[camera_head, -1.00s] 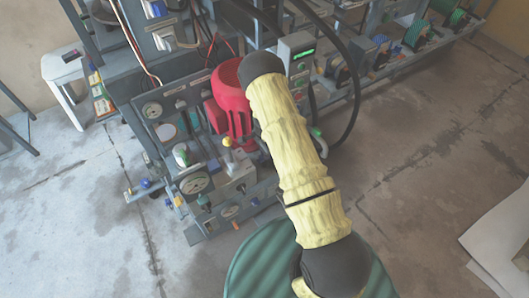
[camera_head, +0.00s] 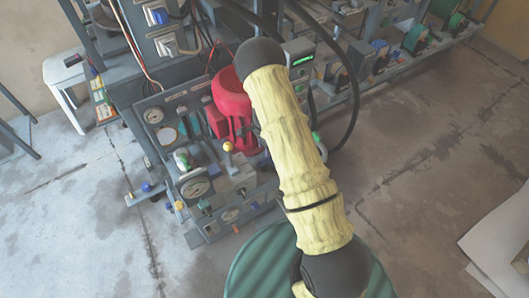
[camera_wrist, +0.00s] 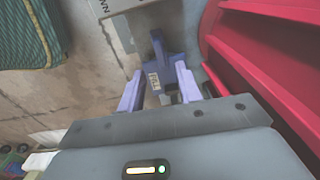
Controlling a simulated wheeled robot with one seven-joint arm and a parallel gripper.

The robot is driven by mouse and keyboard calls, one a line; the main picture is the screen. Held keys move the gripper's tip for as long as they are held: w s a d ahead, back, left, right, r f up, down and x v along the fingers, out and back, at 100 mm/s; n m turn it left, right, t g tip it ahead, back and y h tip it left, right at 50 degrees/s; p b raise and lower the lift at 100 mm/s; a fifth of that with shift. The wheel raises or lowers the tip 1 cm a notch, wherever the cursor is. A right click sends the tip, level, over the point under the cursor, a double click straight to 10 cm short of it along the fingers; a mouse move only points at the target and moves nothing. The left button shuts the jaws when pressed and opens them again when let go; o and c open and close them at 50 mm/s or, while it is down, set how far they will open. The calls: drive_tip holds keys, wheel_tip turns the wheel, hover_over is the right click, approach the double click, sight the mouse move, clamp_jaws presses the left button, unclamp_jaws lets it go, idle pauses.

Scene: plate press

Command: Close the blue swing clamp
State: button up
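In the wrist view my gripper (camera_wrist: 160,93) points away from the camera, with its two pale violet-blue fingers standing apart. A blue-violet part that looks like the swing clamp (camera_wrist: 158,52) lies just beyond and between the fingertips. It has an upright arm and a small pale label on its side. I cannot tell whether a fingertip touches it. In the head view my gripper and this clamp are hidden behind my cream-covered arm.
A ribbed red housing (camera_wrist: 262,50) rises close on the right of my gripper; it also shows in the head view (camera_head: 228,92). A green drum (camera_head: 262,262) stands at the front. Gauges and knobs crowd the bench left of my arm. Open floor lies on the right.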

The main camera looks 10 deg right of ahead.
wheel_tip(320, 180, up, 10)
drive_tip(key=p, duration=0.1)
drive_tip(key=shift+r, duration=0.2)
idle(0.6)
drive_tip(key=s+r+n+t, duration=0.3)
drive_tip(key=s+r+n, duration=1.1)
drive_tip(key=s+r, duration=0.65)
wheel_tip(320, 180, up, 20)
drive_tip(key=p, duration=2.1)
drive_tip(key=shift+s+r+n+p, duration=0.2)
drive_tip(key=shift+s+n+p, duration=0.1)
drive_tip(key=shift+s, duration=0.05)
